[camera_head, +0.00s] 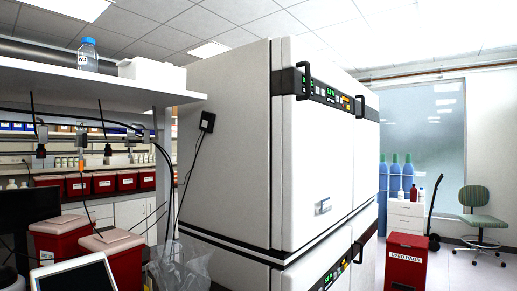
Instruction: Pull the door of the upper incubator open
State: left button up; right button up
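The upper incubator (228,150) is a large white box in the middle of the head view, seen from its left side and front at an angle. Its door (300,190) faces right and appears shut. A dark band with a lit green display (329,93) runs across the door's top, and a black handle (303,80) stands at the band's near end. A second dark handle (360,106) is farther right. The lower incubator (325,272) is beneath, with its own lit panel. Neither of my grippers is in view.
A bench with a shelf (85,83), a capped bottle (88,55), red bins (62,235) and a clear plastic bag (180,268) fills the left. A red used-bags bin (406,262), gas cylinders (395,175) and a green chair (477,205) stand right. Open floor shows at the far right.

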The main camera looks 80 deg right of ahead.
aim_at(311, 134)
jog(key=z, duration=2.65)
